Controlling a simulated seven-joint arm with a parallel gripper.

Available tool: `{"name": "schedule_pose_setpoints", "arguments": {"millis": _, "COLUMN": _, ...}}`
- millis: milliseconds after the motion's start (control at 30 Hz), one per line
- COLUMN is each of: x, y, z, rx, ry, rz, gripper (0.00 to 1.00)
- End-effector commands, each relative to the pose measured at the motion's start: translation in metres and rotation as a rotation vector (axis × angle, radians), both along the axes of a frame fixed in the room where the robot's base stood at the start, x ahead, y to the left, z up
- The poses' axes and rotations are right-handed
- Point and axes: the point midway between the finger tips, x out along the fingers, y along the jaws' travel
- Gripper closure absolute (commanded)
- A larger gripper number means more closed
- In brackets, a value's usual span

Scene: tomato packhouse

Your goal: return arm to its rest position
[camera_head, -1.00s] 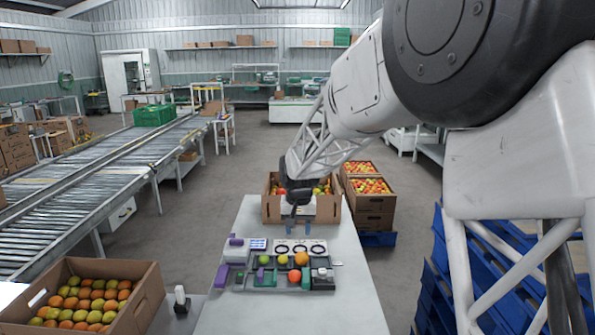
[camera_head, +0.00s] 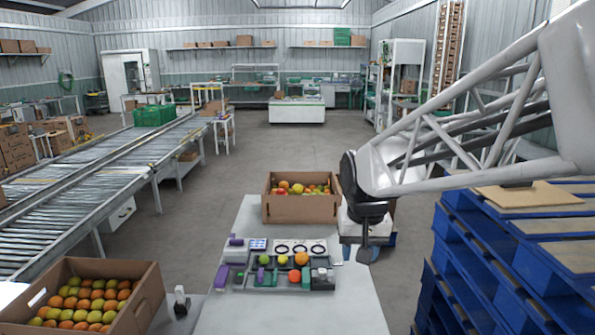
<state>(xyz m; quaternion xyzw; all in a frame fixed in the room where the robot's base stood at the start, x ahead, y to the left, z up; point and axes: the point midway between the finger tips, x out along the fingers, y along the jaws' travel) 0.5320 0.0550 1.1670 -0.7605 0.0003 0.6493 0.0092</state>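My gripper (camera_head: 364,254) hangs from my arm at the right of the white table (camera_head: 228,305), above its right edge. It points down, and its fingers look small and dark, so I cannot tell whether they are open or shut. I see nothing hanging from it. My arm reaches in from the right side of the picture, with its lattice link across the blue pallets.
On the table are a sorting tray (camera_head: 278,280) with several round fruits and a cardboard box (camera_head: 300,208) of tomatoes behind it. A fruit crate (camera_head: 148,302) stands at lower left. Blue pallets (camera_head: 470,260) are stacked at right, below my arm. A roller conveyor (camera_head: 90,190) runs along the left.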

Motion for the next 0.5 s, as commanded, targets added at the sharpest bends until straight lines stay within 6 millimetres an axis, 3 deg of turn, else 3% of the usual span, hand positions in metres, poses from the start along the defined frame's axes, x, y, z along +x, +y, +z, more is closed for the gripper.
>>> {"name": "schedule_pose_setpoints", "arguments": {"millis": 500, "x": -0.130, "y": -0.041, "z": -0.004, "rx": -0.010, "ry": -0.046, "rz": -0.006, "gripper": 0.55}}
